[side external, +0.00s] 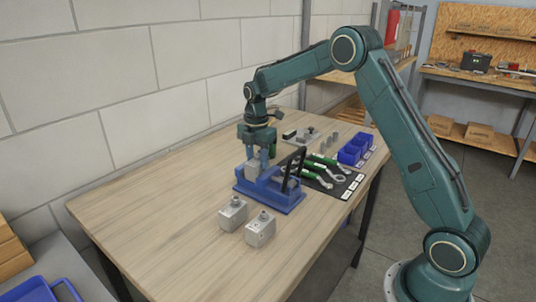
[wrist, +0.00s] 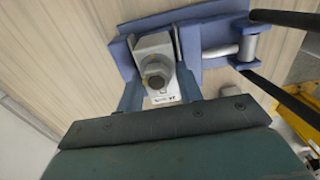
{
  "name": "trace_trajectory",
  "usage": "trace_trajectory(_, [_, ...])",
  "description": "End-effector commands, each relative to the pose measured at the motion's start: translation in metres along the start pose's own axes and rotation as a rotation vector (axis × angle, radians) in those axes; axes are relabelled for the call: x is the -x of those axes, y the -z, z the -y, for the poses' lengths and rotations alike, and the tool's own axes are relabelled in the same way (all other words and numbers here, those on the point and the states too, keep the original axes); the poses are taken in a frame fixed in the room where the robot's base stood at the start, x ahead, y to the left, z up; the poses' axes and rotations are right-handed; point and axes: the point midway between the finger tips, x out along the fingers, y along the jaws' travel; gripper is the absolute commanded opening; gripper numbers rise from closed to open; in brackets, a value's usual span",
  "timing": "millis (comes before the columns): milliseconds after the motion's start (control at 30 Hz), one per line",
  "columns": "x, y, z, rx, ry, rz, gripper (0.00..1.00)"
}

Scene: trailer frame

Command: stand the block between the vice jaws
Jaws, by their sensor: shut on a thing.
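My gripper (side external: 263,160) points down over the blue vice (side external: 290,203) on the wooden table. It is shut on a grey metal block (side external: 254,170) with a round fitting on top. In the wrist view the block (wrist: 152,44) sits between the two fingers (wrist: 160,92), with the hex-shaped fitting facing the camera and a small white label near its edge. The block is at the vice's jaw opening, beside the blue jaw in the wrist view (wrist: 212,32). It looks upright. Whether its underside touches the vice bed is hidden.
Two similar grey blocks (side external: 233,214) (side external: 260,229) stand on the table in front of the vice. A black bar (side external: 299,163) rises from the vice. The table's left part is clear.

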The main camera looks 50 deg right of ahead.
Motion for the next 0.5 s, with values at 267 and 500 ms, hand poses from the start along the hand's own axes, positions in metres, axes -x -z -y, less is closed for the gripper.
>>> trace_trajectory(267, [-0.0023,0.0,0.0002,0.0,0.001,0.0,0.58])
trace_trajectory(500, [-0.0019,0.0,0.0001,0.0,0.001,0.0,0.58])
